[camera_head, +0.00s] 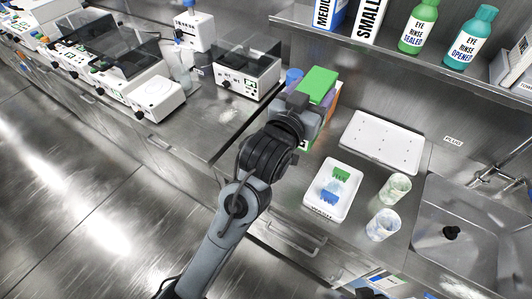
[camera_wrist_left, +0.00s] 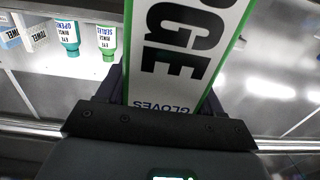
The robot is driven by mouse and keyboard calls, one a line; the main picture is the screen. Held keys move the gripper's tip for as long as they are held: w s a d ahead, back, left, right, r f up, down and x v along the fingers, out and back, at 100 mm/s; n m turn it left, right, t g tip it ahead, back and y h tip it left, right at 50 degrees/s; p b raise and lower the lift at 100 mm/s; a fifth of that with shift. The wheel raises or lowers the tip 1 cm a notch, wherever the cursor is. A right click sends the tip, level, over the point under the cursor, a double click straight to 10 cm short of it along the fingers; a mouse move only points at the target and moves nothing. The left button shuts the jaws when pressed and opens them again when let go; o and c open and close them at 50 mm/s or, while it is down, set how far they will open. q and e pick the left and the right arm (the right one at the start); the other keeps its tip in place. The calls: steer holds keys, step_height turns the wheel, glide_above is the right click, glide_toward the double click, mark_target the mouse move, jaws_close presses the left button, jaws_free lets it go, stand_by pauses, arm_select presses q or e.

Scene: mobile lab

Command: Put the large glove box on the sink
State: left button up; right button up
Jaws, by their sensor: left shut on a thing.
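The large glove box (camera_wrist_left: 180,50) is white with green edges and the words "GLOVES" and part of "LARGE" in the left wrist view. My left gripper is shut on it, and the box stands between the two fingers (camera_wrist_left: 165,100). In the head view my left gripper (camera_head: 300,108) is over the counter at the middle, with the green face of the box (camera_head: 318,84) showing just beyond it. The wrist hides part of the box there. I cannot tell whether its underside touches anything. The sink (camera_head: 437,243) is a steel basin at the right, apart from the box.
A white tray (camera_head: 383,141), a wash tray (camera_head: 318,208) holding green and blue items, and two beakers (camera_head: 397,187) (camera_head: 383,225) stand between box and sink. The shelf above holds the small box (camera_head: 369,15) and eye rinse bottles (camera_head: 417,29) (camera_head: 470,38). The faucet (camera_head: 497,179) is far right.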

arm_select(q)
steer(key=f, duration=0.2)
steer(key=d+f, duration=0.1)
steer(key=f, duration=0.1)
steer(key=s+f, duration=0.1)
steer(key=f, duration=0.1)
steer(key=shift+d+f, duration=0.25)
steer(key=shift+f, duration=0.15)
steer(key=w+a+f+p, duration=0.3)
steer(key=w+a+f, duration=0.4)
steer(key=f, duration=0.4)
steer(key=shift+w+a+f+h, duration=0.2)
steer(key=shift+a+h, duration=0.1)
steer(key=shift+a, duration=0.4)
steer(key=shift+f, duration=0.15)
steer(key=o, duration=1.7)
steer(key=shift+s, duration=0.1)
